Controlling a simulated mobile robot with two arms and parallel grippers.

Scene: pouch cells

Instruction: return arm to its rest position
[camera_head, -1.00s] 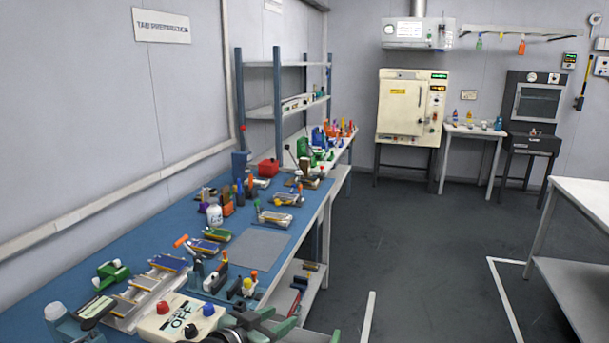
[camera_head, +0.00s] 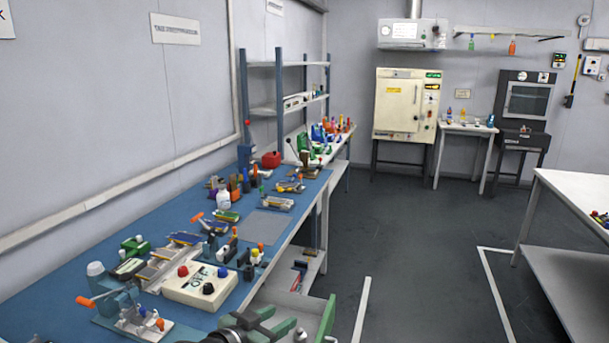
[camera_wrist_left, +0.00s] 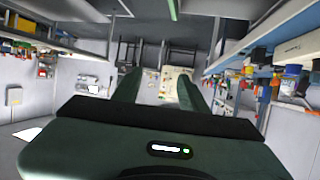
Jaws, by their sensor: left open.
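My left gripper (camera_head: 281,320) is at the bottom edge of the head view, low beside the front edge of the blue-topped bench (camera_head: 140,215). Its green fingers are apart, and I see nothing between them. In the left wrist view the two dark green fingers (camera_wrist_left: 158,78) also stand apart, with the room behind them, seen at a tilt. My right gripper does not show in either view.
The bench holds a cream control box (camera_head: 201,285), a lever press (camera_head: 130,308), a grey mat (camera_head: 262,227) and several small tools. A white table (camera_head: 575,190) stands at the right.

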